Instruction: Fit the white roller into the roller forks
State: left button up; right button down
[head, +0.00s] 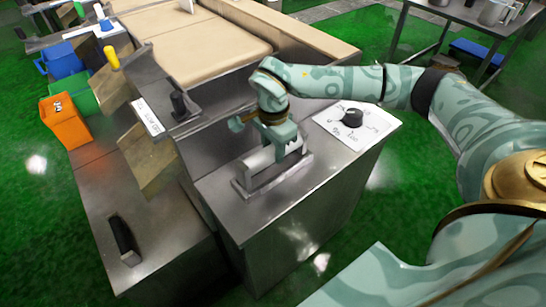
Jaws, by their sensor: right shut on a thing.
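The white roller (258,162) shows partly below my right gripper on the metal cabinet top. The roller forks (243,187) are a grey metal bracket with a long base plate on that top. My right gripper (281,148) points down over the bracket and is shut on the white roller. The gripper hides the roller's middle. The roller lies along the bracket, at or just above it; I cannot tell whether its ends sit in the forks. My left gripper is out of view.
A white panel with a black knob (351,118) is right of the bracket. A tan conveyor belt (205,50) runs behind. Orange (66,122), green and blue bins stand at the left. A black handle (123,236) is on the lower left surface. The cabinet's front top (245,222) is clear.

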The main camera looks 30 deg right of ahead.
aim_at(273, 157)
notch_tip(273, 157, down, 3)
jog(key=shift+f+b, duration=0.15)
jog(key=shift+b, duration=0.3)
jog(key=c, duration=1)
grip_release()
jog(key=shift+o, duration=0.2)
notch_tip(273, 157, up, 12)
jog(key=p, duration=0.3)
